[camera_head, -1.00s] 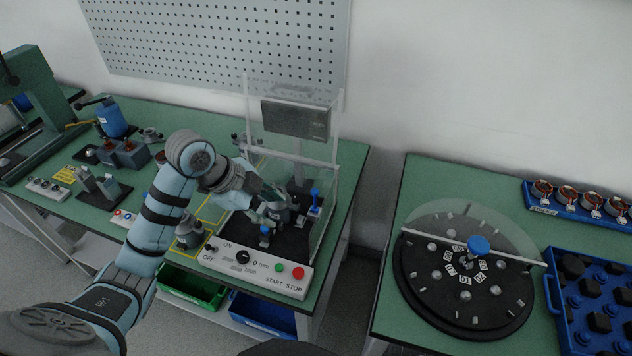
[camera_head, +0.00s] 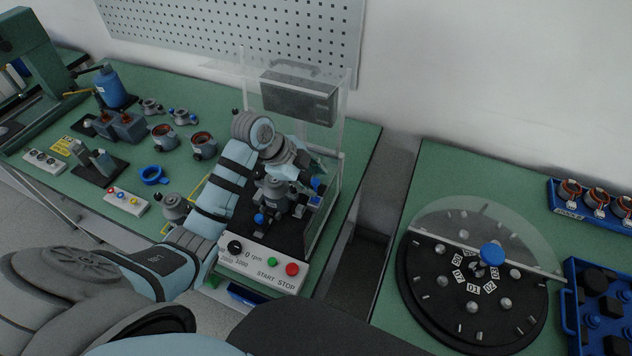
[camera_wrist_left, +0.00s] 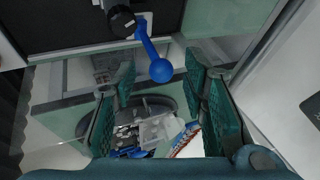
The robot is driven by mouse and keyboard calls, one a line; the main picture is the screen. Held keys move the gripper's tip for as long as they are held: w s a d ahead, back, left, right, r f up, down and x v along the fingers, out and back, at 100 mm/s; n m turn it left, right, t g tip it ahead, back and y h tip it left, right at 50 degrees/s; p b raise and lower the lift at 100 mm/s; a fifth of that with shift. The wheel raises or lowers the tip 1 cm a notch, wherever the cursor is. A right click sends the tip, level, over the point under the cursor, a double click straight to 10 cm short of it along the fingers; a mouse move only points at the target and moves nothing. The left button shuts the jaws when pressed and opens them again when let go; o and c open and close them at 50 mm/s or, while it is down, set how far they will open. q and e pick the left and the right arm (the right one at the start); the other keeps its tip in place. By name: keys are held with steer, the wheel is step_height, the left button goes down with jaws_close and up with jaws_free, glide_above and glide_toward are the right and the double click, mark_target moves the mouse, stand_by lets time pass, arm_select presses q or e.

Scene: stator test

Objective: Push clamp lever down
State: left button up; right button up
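The test stand (camera_head: 262,264) has a black base, a grey stator housing (camera_head: 272,192) and clear guard panels. One clamp lever with a blue knob (camera_head: 318,186) is at the right of the housing, partly covered by my gripper. Another blue knob (camera_head: 259,218) is at the front. My left gripper (camera_head: 312,172) is at the right lever, inside the guard area. In the left wrist view, a blue ball-ended lever (camera_wrist_left: 160,70) shows ahead between the spread fingers (camera_wrist_left: 160,85); no finger visibly touches it. My right gripper is not in view.
A control box (camera_head: 312,98) hangs above the stand, and clear guard panels (camera_head: 335,205) stand close to the gripper. A round black turntable (camera_head: 420,300) is on the right table, beyond a gap.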

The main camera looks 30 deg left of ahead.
arm_select(q)
steer(key=shift+x, duration=1.2)
steer(key=shift+r, duration=0.1)
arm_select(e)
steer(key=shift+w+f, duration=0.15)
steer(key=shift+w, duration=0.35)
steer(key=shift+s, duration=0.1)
arm_select(q)
steer(key=shift+r, duration=0.1)
jaws_close()
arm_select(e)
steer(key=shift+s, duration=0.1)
